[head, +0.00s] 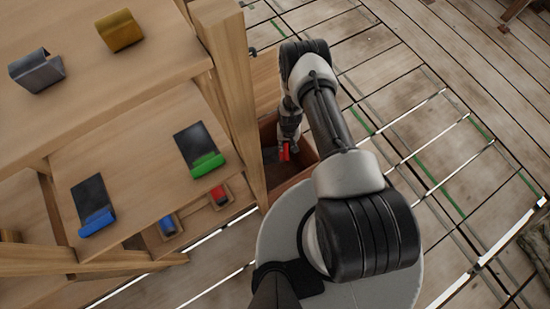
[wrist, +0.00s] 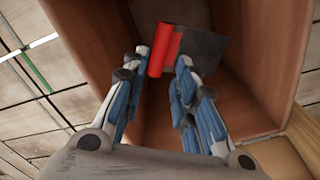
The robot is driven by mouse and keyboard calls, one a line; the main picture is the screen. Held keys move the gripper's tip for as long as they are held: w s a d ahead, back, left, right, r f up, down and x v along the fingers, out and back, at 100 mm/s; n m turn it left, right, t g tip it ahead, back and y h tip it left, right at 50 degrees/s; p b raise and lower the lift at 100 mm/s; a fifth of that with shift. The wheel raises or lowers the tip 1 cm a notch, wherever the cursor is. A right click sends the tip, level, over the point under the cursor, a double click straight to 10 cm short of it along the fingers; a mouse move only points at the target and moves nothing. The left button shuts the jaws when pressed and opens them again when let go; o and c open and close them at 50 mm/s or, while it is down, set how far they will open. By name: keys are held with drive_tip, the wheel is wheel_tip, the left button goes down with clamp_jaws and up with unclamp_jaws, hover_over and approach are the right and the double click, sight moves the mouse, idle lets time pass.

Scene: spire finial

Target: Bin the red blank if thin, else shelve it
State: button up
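The red blank, a dark flat plate (wrist: 205,47) with a red rolled grip (wrist: 162,50), is inside the brown bin (wrist: 240,115). In the head view its red grip (head: 284,151) shows in the bin (head: 297,182), below the end of my arm. My gripper (wrist: 163,62) points down into the bin. Its two fingers are apart, on either side of the red grip, which appears to lie just beyond the fingertips with no clear contact. The right finger hides part of the plate. The plate's thickness cannot be judged here.
Left of the bin stands a wooden shelf unit (head: 110,160) with a thick post (head: 232,90) beside the bin. A green-gripped blank (head: 200,150) and a blue-gripped one (head: 92,205) lie on its middle shelf. Another red piece (head: 220,195) lies lower.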

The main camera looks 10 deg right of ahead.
drive_tip(key=o, duration=0.3)
wheel_tip(320, 180, up, 12)
idle(0.7)
idle(0.3)
